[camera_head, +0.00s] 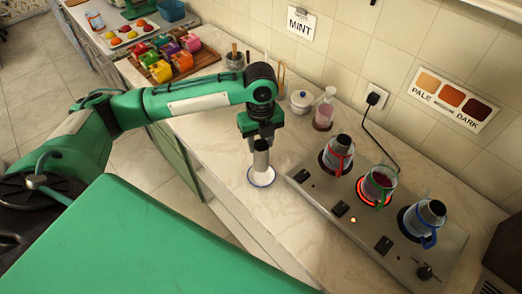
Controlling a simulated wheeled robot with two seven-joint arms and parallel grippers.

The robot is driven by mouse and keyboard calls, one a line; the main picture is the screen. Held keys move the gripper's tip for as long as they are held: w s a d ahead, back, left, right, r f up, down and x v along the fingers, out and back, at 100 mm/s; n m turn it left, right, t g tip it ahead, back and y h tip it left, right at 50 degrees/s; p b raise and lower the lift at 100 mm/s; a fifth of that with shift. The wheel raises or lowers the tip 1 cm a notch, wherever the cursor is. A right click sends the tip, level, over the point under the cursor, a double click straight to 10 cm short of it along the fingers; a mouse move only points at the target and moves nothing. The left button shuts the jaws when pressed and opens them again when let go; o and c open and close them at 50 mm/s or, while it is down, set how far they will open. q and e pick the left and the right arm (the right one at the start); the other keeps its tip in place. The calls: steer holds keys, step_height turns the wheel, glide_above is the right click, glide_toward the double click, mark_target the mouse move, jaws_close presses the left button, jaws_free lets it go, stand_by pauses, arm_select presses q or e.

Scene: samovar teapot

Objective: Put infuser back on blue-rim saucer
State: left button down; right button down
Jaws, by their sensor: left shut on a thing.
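My left gripper (261,141) points straight down over the counter and is shut on the infuser, a grey metal cylinder (261,160). The infuser hangs upright below the fingers. The blue-rim saucer (261,184), small and white with a thin blue edge, lies on the counter directly below. The infuser's lower end overlaps the saucer's middle in the picture. I cannot tell whether it touches the saucer. My right gripper is not in view.
Right of the saucer is a steel hot plate (320,200) with a red-handled pot (337,155), a green-handled pot (377,187) over a glowing ring, and a blue-handled pot (423,222). A white lidded bowl (301,102) and a pump bottle (324,110) stand behind.

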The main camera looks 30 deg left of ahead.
arm_select(q)
steer(key=shift+f+p, duration=0.4)
steer(key=shift+f, duration=2.3)
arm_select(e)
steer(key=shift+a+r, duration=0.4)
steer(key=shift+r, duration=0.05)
arm_select(q)
steer(key=shift+f, duration=0.15)
steer(key=c, duration=0.9)
jaws_free()
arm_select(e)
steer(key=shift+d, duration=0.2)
arm_select(q)
steer(key=shift+r, duration=0.3)
steer(key=shift+w+a+r+b, duration=0.1)
steer(key=shift+r+b, duration=0.55)
steer(key=shift+r, duration=2.3)
steer(key=shift+w+r+b, duration=0.1)
steer(key=shift+r+b, duration=0.55)
steer(key=shift+r, duration=2.3)
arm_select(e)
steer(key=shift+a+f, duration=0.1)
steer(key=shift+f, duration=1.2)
